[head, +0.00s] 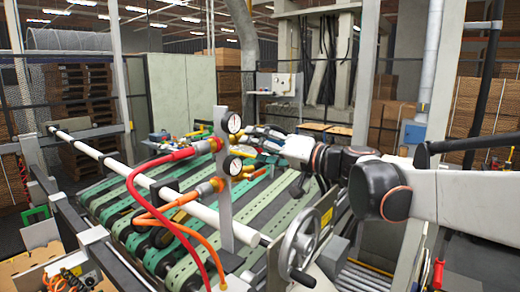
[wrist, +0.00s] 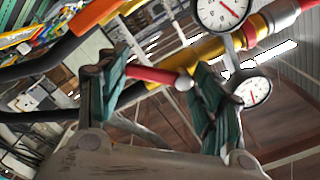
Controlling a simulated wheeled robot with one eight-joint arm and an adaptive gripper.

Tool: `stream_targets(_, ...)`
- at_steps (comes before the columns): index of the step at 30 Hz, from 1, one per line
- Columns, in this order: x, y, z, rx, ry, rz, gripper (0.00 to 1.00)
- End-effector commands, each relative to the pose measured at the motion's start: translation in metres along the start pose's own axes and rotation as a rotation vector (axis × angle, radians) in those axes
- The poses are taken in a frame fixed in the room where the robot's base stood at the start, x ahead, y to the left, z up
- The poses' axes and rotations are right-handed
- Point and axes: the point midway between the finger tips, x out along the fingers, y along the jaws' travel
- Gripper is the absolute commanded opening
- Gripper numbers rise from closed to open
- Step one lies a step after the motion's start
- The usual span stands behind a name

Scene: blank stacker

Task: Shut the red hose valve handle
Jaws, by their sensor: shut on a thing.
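The red valve handle (wrist: 150,75) lies between the two teal fingers of my gripper (wrist: 158,82) in the wrist view, and the fingers are shut on it. It joins a yellow pipe fitting beside the gauges. In the head view my gripper (head: 264,156) is just right of the gauge post (head: 224,185), and the handle is too small and hidden to make out there. The red hose (head: 160,160) runs from the left side of the post and curves down to the front.
Two round gauges, upper (head: 234,122) and lower (head: 232,165), sit close to my gripper. An orange hose (head: 175,205) hangs below the red one. A grey handwheel (head: 299,240) stands at the front right. A white bar (head: 140,180) crosses over the green-slatted conveyor (head: 185,270).

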Motion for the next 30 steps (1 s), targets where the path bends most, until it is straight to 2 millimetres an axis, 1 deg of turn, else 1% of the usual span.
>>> stream_targets(9,0.000,0.000,0.008,0.300,0.001,0.000,0.37)
stream_targets(18,0.000,-0.002,0.014,0.561,0.002,0.001,0.37)
stream_targets(24,-0.001,-0.004,0.017,0.688,0.002,0.001,0.37)
stream_targets(30,0.000,-0.005,0.018,0.768,0.002,0.001,0.36)
